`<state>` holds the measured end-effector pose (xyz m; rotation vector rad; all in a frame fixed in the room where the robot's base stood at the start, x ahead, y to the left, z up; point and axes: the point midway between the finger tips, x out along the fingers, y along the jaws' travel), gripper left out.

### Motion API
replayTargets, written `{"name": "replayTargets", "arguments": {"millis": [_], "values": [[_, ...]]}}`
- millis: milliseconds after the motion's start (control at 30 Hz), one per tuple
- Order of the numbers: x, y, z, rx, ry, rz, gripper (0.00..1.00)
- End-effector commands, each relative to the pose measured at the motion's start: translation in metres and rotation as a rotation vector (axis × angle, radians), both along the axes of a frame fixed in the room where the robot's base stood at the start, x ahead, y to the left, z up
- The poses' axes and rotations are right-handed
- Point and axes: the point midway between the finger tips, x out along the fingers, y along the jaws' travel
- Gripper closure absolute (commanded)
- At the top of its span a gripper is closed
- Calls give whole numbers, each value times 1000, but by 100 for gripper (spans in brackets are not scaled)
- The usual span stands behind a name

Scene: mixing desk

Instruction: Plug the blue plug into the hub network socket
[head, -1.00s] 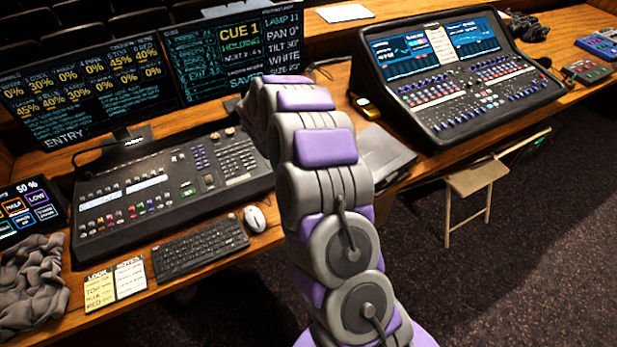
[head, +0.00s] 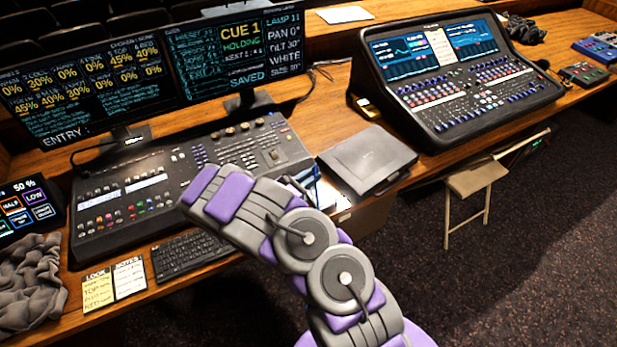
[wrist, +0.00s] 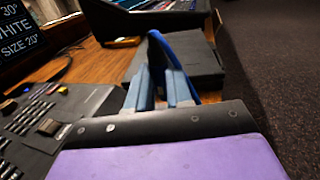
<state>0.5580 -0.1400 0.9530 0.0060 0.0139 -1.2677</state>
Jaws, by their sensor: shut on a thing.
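My gripper (wrist: 160,88) shows in the wrist view with its two blue-grey fingers close together. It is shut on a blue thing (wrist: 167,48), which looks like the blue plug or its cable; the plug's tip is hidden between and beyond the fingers. In the head view my gripper (head: 308,183) is mostly hidden behind my arm, between the lighting console and the closed dark laptop. I cannot make out the hub or its network socket in either view.
The lighting console (head: 140,200) is at left, below two monitors (head: 235,62). The sound mixer (head: 465,85) stands at right. A folding chair (head: 474,182) is beside the desk, over open floor.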

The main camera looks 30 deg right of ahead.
Motion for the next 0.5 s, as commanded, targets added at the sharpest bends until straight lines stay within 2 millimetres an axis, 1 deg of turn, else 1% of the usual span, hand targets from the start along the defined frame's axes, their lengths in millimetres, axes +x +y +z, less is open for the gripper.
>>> {"name": "replayTargets", "arguments": {"millis": [100, 267, 500], "values": [[3, 1, -4, -15, -4, 29, 100], [4, 1, -8, -17, -6, 30, 100], [3, 3, -24, -20, -5, 28, 100]]}}
